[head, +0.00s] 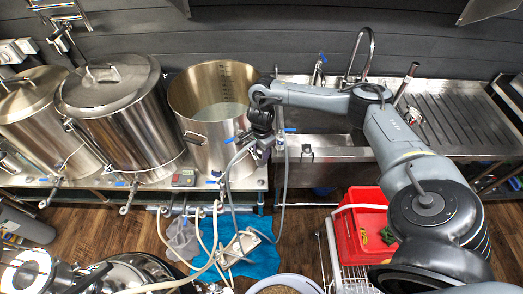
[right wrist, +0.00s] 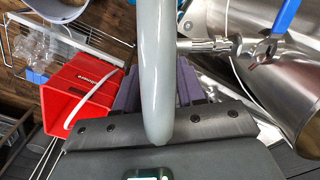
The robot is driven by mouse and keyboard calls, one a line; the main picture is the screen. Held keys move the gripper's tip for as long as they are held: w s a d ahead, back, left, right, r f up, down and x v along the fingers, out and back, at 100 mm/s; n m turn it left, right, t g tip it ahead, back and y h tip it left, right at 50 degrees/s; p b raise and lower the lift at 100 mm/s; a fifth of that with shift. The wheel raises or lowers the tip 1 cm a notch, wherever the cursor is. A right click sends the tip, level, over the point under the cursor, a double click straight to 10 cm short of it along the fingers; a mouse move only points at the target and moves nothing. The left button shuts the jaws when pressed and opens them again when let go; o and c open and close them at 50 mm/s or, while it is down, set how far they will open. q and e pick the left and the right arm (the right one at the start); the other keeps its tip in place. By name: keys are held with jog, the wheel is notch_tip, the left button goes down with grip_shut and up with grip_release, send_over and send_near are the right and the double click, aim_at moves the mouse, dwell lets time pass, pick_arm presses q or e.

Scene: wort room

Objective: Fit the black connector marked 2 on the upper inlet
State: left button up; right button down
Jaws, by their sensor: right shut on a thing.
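My right gripper (head: 263,150) is beside the open steel kettle (head: 208,105), at its right side. In the right wrist view its purple-grey fingers (right wrist: 158,92) are shut on the end of a grey hose (right wrist: 156,70), which passes in front of the jaws. The black connector and its number are not visible; the hose and jaws cover that spot. A steel fitting with a blue-handled valve (right wrist: 283,20) shows at upper right in the wrist view, apart from the jaws, against a shiny kettle wall. I cannot tell whether it is the upper inlet. My left gripper is not in view.
Two lidded kettles (head: 112,88) stand left of the open one on a steel bench. A sink (head: 325,147) is behind my right arm. A red crate (head: 348,240) stands below the arm. Pale hoses (head: 195,235) and a blue cloth (head: 257,260) lie on the floor.

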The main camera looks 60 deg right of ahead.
jog(key=shift+f+b, duration=0.55)
jog(key=shift+f, duration=0.15)
jog(key=c, duration=0.6)
grip_release()
jog(key=shift+r, duration=0.1)
